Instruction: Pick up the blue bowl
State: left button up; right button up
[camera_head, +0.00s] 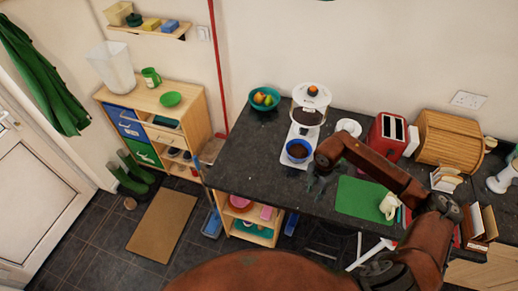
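The blue bowl (299,148) sits on a white stand or scale (290,163) on the dark counter, with dark brown contents inside. My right arm comes in from the lower right, and its gripper (316,184) points down just right of and in front of the bowl, apart from it as far as I can tell. The gripper is small and dark against the dark counter, so its fingers are hard to make out. My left gripper is out of view.
Behind the bowl stands a white appliance with a dark pan (308,116). A green fruit bowl (264,98) is at the back left, a red toaster (388,134) and green mat (362,199) with a cream mug (389,206) to the right. The counter's left part is clear.

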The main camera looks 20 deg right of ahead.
aim_at(298, 150)
jog(key=u, duration=2.55)
jog(key=k, duration=1.5)
jog(key=z, duration=1.65)
jog(key=i, duration=1)
